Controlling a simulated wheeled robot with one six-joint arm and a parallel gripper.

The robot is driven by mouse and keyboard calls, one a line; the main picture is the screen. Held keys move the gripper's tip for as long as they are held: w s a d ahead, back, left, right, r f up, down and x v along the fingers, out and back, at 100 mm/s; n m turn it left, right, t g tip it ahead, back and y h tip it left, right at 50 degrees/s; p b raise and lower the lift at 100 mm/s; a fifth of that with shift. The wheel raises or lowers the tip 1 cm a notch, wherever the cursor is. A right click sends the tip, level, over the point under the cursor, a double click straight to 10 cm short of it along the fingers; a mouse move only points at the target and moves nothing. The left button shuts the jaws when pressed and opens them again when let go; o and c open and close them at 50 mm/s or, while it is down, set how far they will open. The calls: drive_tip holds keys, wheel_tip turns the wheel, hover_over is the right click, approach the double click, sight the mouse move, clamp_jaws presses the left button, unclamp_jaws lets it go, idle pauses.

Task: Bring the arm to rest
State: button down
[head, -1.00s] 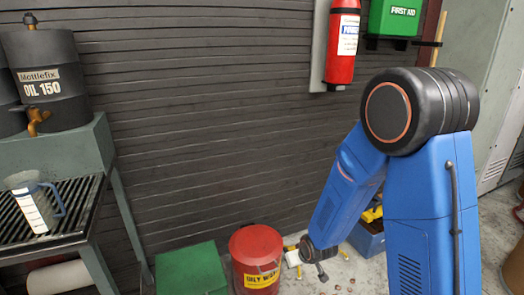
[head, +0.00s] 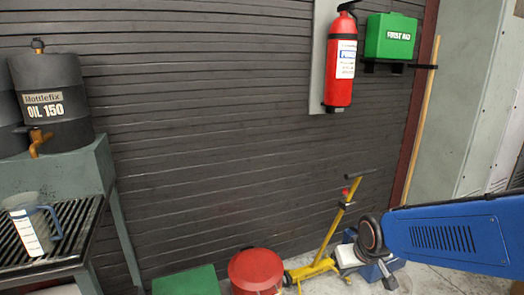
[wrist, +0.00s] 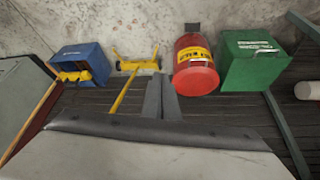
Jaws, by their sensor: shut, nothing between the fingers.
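My gripper (head: 389,279) hangs at the lower right of the head view, below my blue arm link. In the wrist view its two dark fingers (wrist: 161,98) lie side by side, shut, with nothing held.
A yellow trolley (head: 318,268) and a blue bin (head: 375,268) stand close by my gripper. A red waste can (head: 256,271) and a green box (head: 187,281) stand further left.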

drive_tip(key=s+d+r, duration=0.2)
drive_tip(key=s+r, duration=0.2)
drive_tip(key=s, duration=0.5)
drive_tip(key=s+d+r+m, duration=0.1)
drive_tip(key=s+d+r, duration=0.2)
drive_tip(key=s, duration=0.5)
drive_tip(key=shift+s+r+m+h, duration=0.3)
drive_tip(key=shift+s+r, duration=0.05)
drive_tip(key=shift+r, duration=0.55)
drive_tip(key=shift+d, duration=0.1)
